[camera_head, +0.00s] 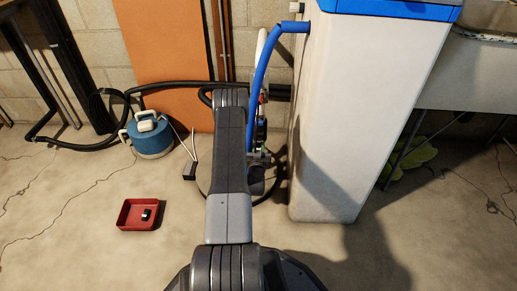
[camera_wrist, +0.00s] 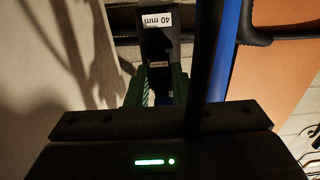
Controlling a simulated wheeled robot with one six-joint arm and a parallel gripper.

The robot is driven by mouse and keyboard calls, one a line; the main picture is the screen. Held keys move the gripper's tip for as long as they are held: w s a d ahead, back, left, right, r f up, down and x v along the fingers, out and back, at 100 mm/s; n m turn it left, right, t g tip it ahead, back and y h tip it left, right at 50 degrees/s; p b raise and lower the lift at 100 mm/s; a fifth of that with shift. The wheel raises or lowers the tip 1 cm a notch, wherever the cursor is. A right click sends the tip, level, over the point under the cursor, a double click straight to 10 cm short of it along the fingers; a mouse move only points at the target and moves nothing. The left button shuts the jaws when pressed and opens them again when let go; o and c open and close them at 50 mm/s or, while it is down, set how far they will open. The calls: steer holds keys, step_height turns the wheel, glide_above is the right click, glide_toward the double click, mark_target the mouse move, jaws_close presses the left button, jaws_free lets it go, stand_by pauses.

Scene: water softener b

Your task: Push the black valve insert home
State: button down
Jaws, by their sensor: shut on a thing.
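In the wrist view, my gripper (camera_wrist: 159,84) has its two green-edged fingers on either side of a dark part, which looks like the black valve insert (camera_wrist: 160,48). It is shut on that part. A white label reading "40 mm" shows on dark material beyond the fingers; I cannot tell whether it belongs to the insert. The far end and any seat are too dark to make out. In the head view my arm hides most of the gripper and the valve, beside the white softener cabinet (camera_head: 350,130).
A blue hose (camera_head: 262,75) runs down close beside my arm from the cabinet. A red tray (camera_head: 124,214) with a small black item (camera_head: 146,214) lies on the floor at left. A blue jug (camera_head: 153,140) stands behind it. An orange panel (camera_head: 160,50) leans on the wall.

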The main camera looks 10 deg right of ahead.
steer(key=shift+x, duration=1.1)
steer(key=c, duration=1.2)
jaws_free()
steer(key=p+v, duration=0.4)
steer(key=v, duration=0.9)
steer(key=shift+s+a, duration=0.1)
steer(key=shift+s, duration=0.25)
